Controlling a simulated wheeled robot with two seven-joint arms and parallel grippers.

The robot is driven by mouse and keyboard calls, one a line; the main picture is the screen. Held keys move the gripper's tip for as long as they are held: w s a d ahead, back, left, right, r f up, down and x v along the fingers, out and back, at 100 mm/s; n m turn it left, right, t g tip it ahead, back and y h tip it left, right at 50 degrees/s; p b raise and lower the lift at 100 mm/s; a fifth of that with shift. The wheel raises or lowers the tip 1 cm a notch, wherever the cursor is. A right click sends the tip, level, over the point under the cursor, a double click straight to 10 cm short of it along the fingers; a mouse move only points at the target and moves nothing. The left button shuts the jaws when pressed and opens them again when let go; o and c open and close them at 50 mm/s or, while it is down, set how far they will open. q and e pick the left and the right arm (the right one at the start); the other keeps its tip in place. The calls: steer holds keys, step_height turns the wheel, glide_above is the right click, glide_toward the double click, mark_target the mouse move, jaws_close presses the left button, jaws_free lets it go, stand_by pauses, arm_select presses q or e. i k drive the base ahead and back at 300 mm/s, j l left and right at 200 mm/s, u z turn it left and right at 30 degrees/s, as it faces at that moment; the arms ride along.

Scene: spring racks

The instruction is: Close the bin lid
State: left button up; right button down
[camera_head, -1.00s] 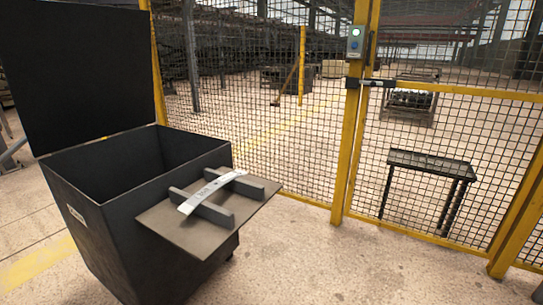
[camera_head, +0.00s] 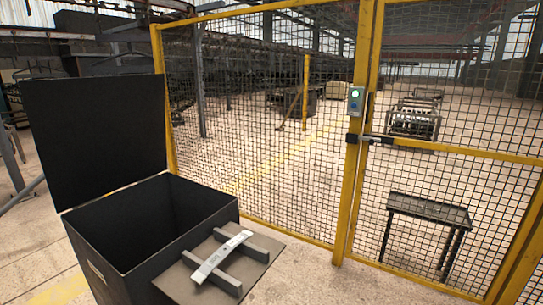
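The dark bin (camera_head: 128,215) stands at the lower left in the head view, with its open top facing up. Its black lid (camera_head: 97,132) stands upright, hinged along the bin's far left edge. The inside of the bin looks dark and its floor is hidden. A flat shelf (camera_head: 262,254) juts out from the bin's right front side. On it are two dark bars with a pale labelled strip (camera_head: 221,256) lying across them. Neither of my grippers shows in this view.
A yellow-framed mesh fence (camera_head: 260,120) runs behind the bin. A latch box with a green light (camera_head: 356,98) is on its post (camera_head: 360,170). A small dark table (camera_head: 430,212) stands behind the mesh at right. The floor (camera_head: 330,288) right of the bin is clear.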

mark_target(94, 137)
steer(key=i+j, duration=0.2)
steer(key=j, duration=0.15)
steer(key=i+j+z, duration=0.15)
steer(key=i+j, duration=0.3)
steer(key=j, duration=0.3)
steer(key=i+j+z, duration=0.1)
steer(key=j, duration=0.3)
steer(key=i, duration=0.1)
